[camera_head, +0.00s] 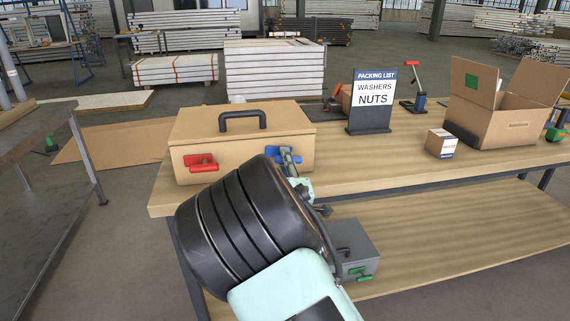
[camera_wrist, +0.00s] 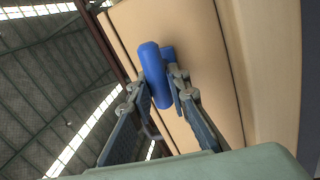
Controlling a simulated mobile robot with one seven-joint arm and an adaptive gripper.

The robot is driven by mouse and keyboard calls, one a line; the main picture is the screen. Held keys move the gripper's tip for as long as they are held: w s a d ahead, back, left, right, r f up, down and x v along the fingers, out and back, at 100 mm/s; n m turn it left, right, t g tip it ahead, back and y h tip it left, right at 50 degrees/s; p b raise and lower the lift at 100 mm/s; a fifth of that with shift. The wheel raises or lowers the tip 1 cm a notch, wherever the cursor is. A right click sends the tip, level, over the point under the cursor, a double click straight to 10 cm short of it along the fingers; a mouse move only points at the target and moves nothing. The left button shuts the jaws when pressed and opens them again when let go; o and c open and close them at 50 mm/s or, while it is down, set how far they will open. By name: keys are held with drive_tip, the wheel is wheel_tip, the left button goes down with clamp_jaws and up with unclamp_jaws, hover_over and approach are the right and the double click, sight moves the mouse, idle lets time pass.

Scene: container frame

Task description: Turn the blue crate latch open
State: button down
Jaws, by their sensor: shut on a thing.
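The tan crate (camera_head: 232,135) stands on the workbench with its lid down and a black handle on top. The blue latch (camera_head: 272,156) is at the right of its front face, partly covered by my gripper (camera_head: 288,157). The red latch (camera_head: 201,163) is at the left of the same face and lies roughly level. In the wrist view my gripper (camera_wrist: 162,92) has its fingers on either side of the blue latch (camera_wrist: 153,72), shut on its bar. How far the latch is turned is hard to tell.
A packing list sign (camera_head: 373,98), a small box (camera_head: 441,143) and an open cardboard box (camera_head: 505,118) stand to the right on the workbench (camera_head: 400,165). A grey case (camera_head: 352,246) with a green latch sits on the lower shelf, below my arm.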

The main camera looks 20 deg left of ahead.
drive_tip(key=shift+n+y, duration=0.3)
drive_tip(key=shift+n, duration=0.6)
drive_tip(key=shift+r+n, duration=0.1)
drive_tip(key=shift+n, duration=0.2)
drive_tip(key=c, duration=1.8)
unclamp_jaws()
drive_tip(key=shift+c, duration=0.2)
drive_tip(key=v, duration=1.2)
drive_tip(key=shift+d, duration=0.1)
